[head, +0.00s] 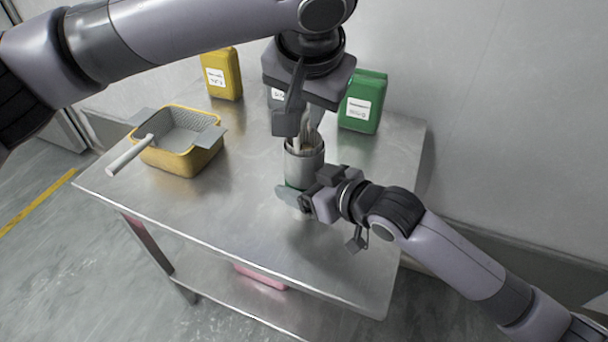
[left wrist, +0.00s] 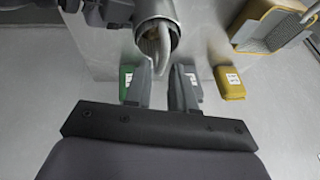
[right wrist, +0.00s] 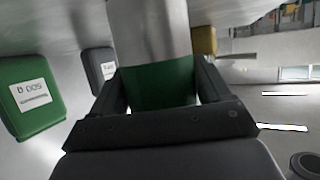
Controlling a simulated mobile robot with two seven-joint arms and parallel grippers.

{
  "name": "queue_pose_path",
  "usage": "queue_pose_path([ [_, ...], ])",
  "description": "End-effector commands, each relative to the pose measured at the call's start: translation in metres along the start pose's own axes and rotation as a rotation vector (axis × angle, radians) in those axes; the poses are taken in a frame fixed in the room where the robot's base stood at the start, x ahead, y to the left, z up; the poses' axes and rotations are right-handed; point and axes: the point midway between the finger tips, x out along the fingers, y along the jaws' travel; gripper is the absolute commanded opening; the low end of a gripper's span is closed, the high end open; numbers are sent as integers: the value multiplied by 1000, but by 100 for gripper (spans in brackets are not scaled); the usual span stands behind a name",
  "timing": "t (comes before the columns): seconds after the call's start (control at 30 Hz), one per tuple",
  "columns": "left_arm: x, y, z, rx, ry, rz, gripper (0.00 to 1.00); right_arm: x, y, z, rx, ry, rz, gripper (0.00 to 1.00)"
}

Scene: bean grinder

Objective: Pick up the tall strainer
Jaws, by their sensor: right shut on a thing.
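A tall metal cylinder (head: 305,168) stands upright on the table, with several pale and grey utensils (head: 307,138) sticking out of its top. I cannot tell which of them is the tall strainer. The cylinder also shows in the left wrist view (left wrist: 155,12). My left gripper (head: 298,122) is above its mouth, pointing down, fingers apart with nothing clearly held; the fingers partly hide the utensils. My right gripper (head: 300,196) is shut on the cylinder's green lower part (right wrist: 160,85), low at its side.
A yellow tub (head: 180,160) holding a mesh basket with a pale handle (head: 130,157) stands at the left. A yellow package (head: 222,74) and a green package (head: 361,103) stand at the back near the wall. The table's front (head: 240,230) is clear.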

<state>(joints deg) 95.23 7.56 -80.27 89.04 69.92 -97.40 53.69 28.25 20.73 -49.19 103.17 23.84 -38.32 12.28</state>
Motion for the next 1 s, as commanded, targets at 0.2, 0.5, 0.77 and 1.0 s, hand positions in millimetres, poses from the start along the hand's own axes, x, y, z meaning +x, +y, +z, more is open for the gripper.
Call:
queue_pose_path([
  [0.2,33,-2,-1,-2,-3,-1,24,0,0,0,0,1,0,38],
  [0.5,41,-2,-1,0,0,0,24,0,0,0,0,1,0,38],
  [0.77,41,-2,-1,0,-1,0,0,0,0,-1,0,1,0,38],
  [1.0,41,-2,-1,0,0,0,0,0,0,-1,0,1,0,38],
])
